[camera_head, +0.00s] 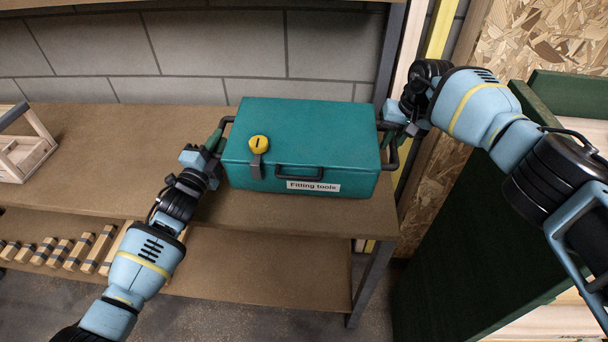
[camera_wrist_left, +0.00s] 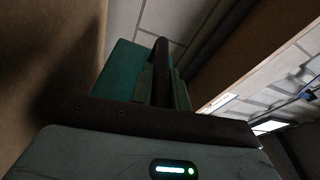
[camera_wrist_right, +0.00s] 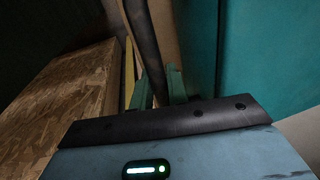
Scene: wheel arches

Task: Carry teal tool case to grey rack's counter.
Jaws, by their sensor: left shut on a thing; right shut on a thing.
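The teal tool case (camera_head: 315,135), with a yellow tag, a front handle and a "Fitting tools" label, is at the right end of the grey rack's brown counter (camera_head: 110,145). It looks level; I cannot tell whether it rests on the counter or hangs just above it. My left gripper (camera_head: 216,140) is shut on the case's left side handle. My right gripper (camera_head: 393,126) is shut on its right side handle. In the right wrist view the dark handle bar runs between the fingers (camera_wrist_right: 158,90), beside the case's teal wall (camera_wrist_right: 275,50). The left wrist view shows the left fingers (camera_wrist_left: 162,80) around a dark bar.
A wooden tote (camera_head: 24,150) stands at the counter's left end. Several wooden blocks (camera_head: 70,250) lie on the lower shelf. A grey leg (camera_head: 370,285) supports the right end. A dark green cabinet (camera_head: 455,225) stands to the right. The counter between tote and case is clear.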

